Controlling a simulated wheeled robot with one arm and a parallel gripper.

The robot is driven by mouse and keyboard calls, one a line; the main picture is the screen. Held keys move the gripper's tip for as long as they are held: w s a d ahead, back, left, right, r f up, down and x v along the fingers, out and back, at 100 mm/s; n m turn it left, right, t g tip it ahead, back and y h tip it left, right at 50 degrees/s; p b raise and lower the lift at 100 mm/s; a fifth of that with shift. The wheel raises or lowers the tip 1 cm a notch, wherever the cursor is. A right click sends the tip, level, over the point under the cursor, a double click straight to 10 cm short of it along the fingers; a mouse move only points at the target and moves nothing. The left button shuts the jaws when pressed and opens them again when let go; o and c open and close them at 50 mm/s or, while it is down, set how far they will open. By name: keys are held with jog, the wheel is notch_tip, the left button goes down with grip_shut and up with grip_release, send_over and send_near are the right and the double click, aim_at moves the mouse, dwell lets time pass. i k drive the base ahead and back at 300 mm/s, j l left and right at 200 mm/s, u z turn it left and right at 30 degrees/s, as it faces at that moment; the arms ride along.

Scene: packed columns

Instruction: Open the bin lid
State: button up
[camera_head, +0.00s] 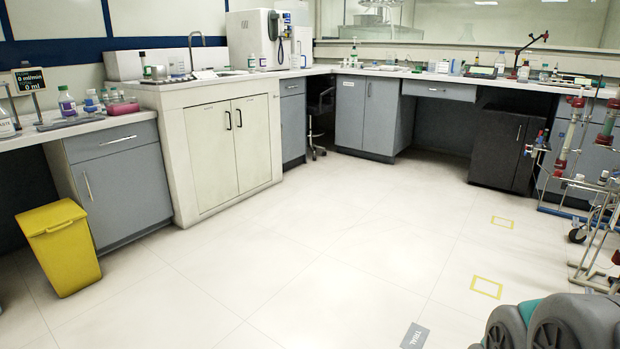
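A yellow bin (66,258) stands upright on the floor at the left, in front of the grey drawer cabinet. What is inside the bin is hidden. My gripper is not in view.
A grey cabinet (122,185) stands close behind the bin, and a white sink cabinet (228,150) is right of it. The middle floor (300,240) is clear. A wheeled rack with glass columns (590,160) stands at the right. Yellow floor squares (486,288) and a grey floor label (415,336) lie flat.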

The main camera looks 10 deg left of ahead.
aim_at(54, 216)
jog(key=i+j+u, duration=0.2)
jog(key=i+u, duration=0.2)
jog(key=i, duration=0.2)
jog(key=i+u, duration=0.4)
jog(key=i, duration=0.15)
jog(key=i+l+u, duration=0.1)
jog(key=i+u, duration=0.3)
jog(key=i, duration=0.2)
jog(key=i+l+u, duration=0.4)
jog(key=i, duration=0.15)
jog(key=i+j, duration=0.65)
jog(key=i+j+u, duration=0.1)
jog(key=i+j, duration=0.55)
jog(key=j, duration=0.2)
jog(key=i+j, duration=0.1)
jog(key=j, duration=0.25)
jog(key=i+j+z, duration=0.15)
jog(key=j, duration=0.2)
